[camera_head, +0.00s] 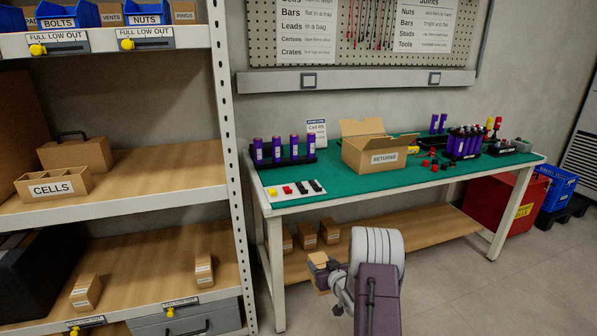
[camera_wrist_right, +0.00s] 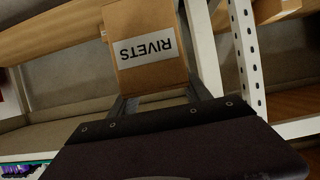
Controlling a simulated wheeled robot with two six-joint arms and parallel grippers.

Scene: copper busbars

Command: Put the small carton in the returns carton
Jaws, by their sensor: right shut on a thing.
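The small brown carton (camera_wrist_right: 147,22) has a white label reading RIVETS, upside down in the right wrist view. My right gripper (camera_wrist_right: 160,97) is shut on it, with one finger on each side. In the head view the held carton (camera_head: 319,262) is partly hidden by my right arm. It is in front of the green-topped bench, below the level of its top. The returns carton (camera_head: 384,167) is brown, has open flaps and a RETURNS label, and stands on the bench's green top. Its inside is mostly hidden. My left gripper is not in view.
The bench (camera_head: 340,201) has a wooden lower shelf with small cartons. Purple cells in a black rack (camera_head: 285,161) stand left of the returns carton, with red parts and more cells to its right. A white-framed shelf unit (camera_head: 222,120) rises at left.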

